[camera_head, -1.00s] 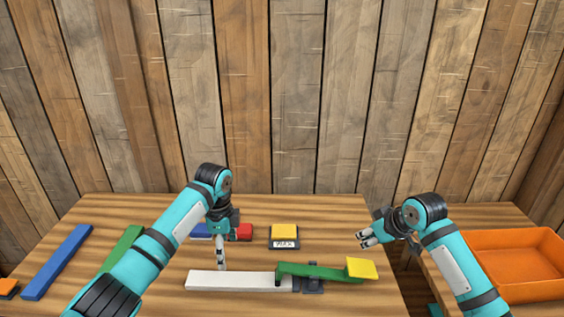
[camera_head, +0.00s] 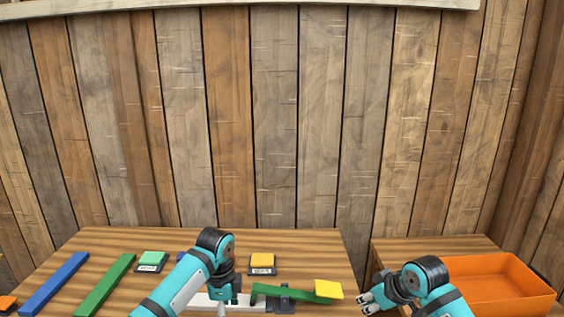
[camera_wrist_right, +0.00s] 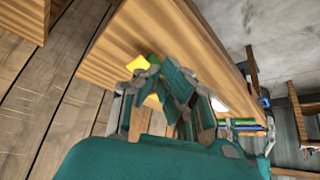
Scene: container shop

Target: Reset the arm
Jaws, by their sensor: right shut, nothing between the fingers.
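My right gripper (camera_head: 368,302) is at the right edge of the main table, shut and empty. It also shows in the right wrist view (camera_wrist_right: 160,88), with the wooden table edge beyond it. My left gripper (camera_head: 222,309) points down at the front of the table by a white bar (camera_head: 200,301). Its tips are at the bottom picture edge, so its opening is unclear. A green bar (camera_head: 285,293) with a yellow square block (camera_head: 328,290) on its right end lies over a dark support, in line with the white bar.
A blue bar (camera_head: 55,283) and a green bar (camera_head: 105,285) lie at the left. An orange bin (camera_head: 500,265) is on the right table. A plank wall (camera_head: 270,120) stands behind.

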